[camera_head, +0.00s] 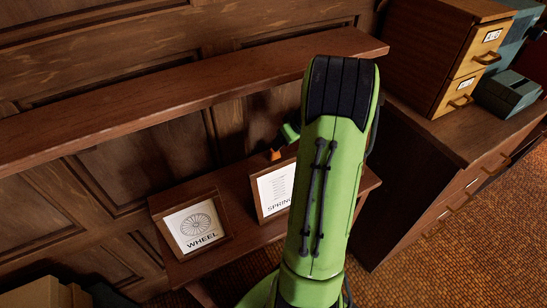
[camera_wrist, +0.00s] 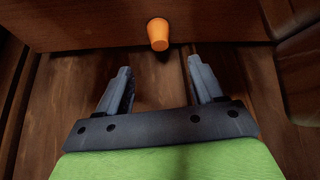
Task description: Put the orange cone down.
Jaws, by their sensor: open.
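The orange cone (camera_wrist: 158,34) shows in the wrist view near the top centre, against a brown wooden surface at its edge. My gripper (camera_wrist: 158,68) is open, its two grey fingers apart with nothing between them. The cone lies beyond the fingertips, roughly in line with the gap, and looks clear of both fingers. My arm hides most of that spot, and the fingers cannot be made out there.
A wooden bench (camera_head: 235,237) bears a framed WHEEL card (camera_head: 196,225) and a framed SPRING card (camera_head: 275,190), partly behind my arm. A wooden ledge (camera_head: 180,92) runs above and behind. A cabinet (camera_head: 425,140) with drawer boxes (camera_head: 465,60) stands at the right.

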